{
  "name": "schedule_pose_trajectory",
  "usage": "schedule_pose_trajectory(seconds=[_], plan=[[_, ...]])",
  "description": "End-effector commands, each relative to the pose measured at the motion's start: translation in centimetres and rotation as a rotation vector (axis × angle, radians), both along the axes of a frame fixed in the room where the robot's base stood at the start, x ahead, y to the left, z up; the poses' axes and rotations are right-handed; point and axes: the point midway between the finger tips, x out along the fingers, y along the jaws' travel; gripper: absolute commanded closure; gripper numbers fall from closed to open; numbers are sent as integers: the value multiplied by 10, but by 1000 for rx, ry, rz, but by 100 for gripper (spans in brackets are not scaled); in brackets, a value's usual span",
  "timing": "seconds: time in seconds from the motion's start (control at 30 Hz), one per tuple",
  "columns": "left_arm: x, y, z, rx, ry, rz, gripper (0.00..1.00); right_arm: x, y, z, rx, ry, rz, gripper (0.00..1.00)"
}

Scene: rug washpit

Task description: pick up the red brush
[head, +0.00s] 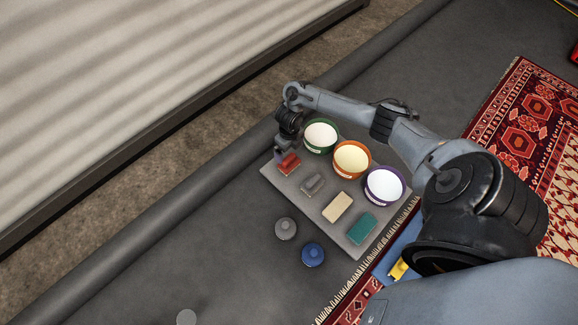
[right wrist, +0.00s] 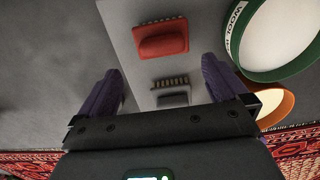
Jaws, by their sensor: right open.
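The red brush (head: 289,164) lies at the far left corner of a grey tray (head: 318,210). In the right wrist view the red brush (right wrist: 163,40) lies just beyond the fingertips, with its bristles along the far side. My right gripper (right wrist: 163,68) is open, with two purple fingers spread and nothing between them. In the head view this gripper (head: 281,150) hangs close to the red brush and appears apart from it; the exact height is hard to tell. My left gripper is not in view.
A patterned rug (head: 525,120) lies right.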

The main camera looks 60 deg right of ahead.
Motion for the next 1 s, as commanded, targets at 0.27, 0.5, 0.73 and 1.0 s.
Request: schedule_pose_trajectory(seconds=[0.27,0.5,0.73,1.0], plan=[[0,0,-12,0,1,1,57,0,-1,-19,-1,1,-1,0],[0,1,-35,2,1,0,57,1,-1,-49,2,2,-2,0],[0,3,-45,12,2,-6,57,1,-2,-65,1,2,0,0],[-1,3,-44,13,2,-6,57,1,-2,-64,-1,1,0,11]])
